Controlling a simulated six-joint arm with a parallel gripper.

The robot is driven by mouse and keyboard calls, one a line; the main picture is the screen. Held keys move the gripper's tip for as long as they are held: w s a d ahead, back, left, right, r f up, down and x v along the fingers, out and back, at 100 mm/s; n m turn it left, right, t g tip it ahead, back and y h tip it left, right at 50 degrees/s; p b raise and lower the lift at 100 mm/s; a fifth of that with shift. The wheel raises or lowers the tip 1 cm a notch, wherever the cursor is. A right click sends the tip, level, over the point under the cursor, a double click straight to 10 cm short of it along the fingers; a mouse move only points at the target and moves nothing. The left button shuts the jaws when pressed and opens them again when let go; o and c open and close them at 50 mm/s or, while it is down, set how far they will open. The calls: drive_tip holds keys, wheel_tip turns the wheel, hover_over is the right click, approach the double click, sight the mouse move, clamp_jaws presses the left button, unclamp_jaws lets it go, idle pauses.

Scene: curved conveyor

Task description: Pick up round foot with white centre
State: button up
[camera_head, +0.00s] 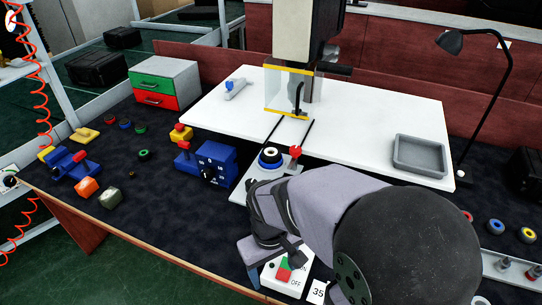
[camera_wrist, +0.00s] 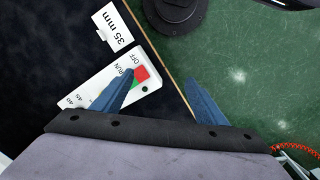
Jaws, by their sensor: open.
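A round dark piece with a white centre (camera_head: 270,155) sits on a blue base on the white plate in the middle of the head view. Small round pieces also lie at the right: a red one (camera_head: 468,216), a blue one with a pale centre (camera_head: 495,226) and a yellow one (camera_head: 527,235). I cannot tell for sure which is the named foot. My gripper (camera_head: 255,270) is low at the front edge, beside the switch box and apart from all these pieces. In the wrist view my gripper (camera_wrist: 159,78) is open and empty, with no round foot between its blue fingers.
The white switch box (camera_head: 288,278) with a green and red button is close to my fingers. A blue box with a knob (camera_head: 215,163) stands left of the plate. A grey tray (camera_head: 420,158) is on the white board (camera_head: 360,120). A black lamp (camera_head: 490,95) stands at right.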

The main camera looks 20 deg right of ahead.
sight(267, 153)
drive_tip(key=w+d+r+n+h, duration=0.2)
drive_tip(key=w+r+n+h, duration=0.1)
drive_tip(key=w, duration=0.4)
drive_tip(key=w+d+r+n+h, duration=0.3)
drive_tip(key=w+r+n+h, duration=0.1)
drive_tip(key=w, duration=0.3)
drive_tip(key=w+d+r+n+h+b, duration=0.1)
drive_tip(key=w+d+r+n+h, duration=0.2)
drive_tip(key=w+r, duration=0.2)
drive_tip(key=shift+w, duration=1.3)
drive_tip(key=w+a+n+t+h, duration=0.1)
drive_tip(key=w+n, duration=0.1)
drive_tip(key=w+a+n+h, duration=0.1)
drive_tip(key=w+a+n, duration=0.1)
drive_tip(key=n, duration=0.1)
drive_tip(key=w+a+f+n+t+h, duration=0.1)
drive_tip(key=w+n, duration=0.1)
drive_tip(key=n, duration=0.1)
drive_tip(key=shift+w+a+t, duration=0.15)
drive_tip(key=shift+a+t, duration=0.15)
drive_tip(key=shift+n+h, duration=0.4)
drive_tip(key=shift+n, duration=0.2)
drive_tip(key=shift+w+p+x, duration=0.2)
drive_tip(key=shift+p+x, duration=0.55)
drive_tip(key=shift+x, duration=0.7)
drive_tip(key=shift+w+p+x, duration=0.2)
drive_tip(key=shift+p+x, duration=0.55)
drive_tip(key=shift+x, duration=0.75)
drive_tip(key=shift+d+f, duration=0.2)
drive_tip(key=shift+f, duration=0.1)
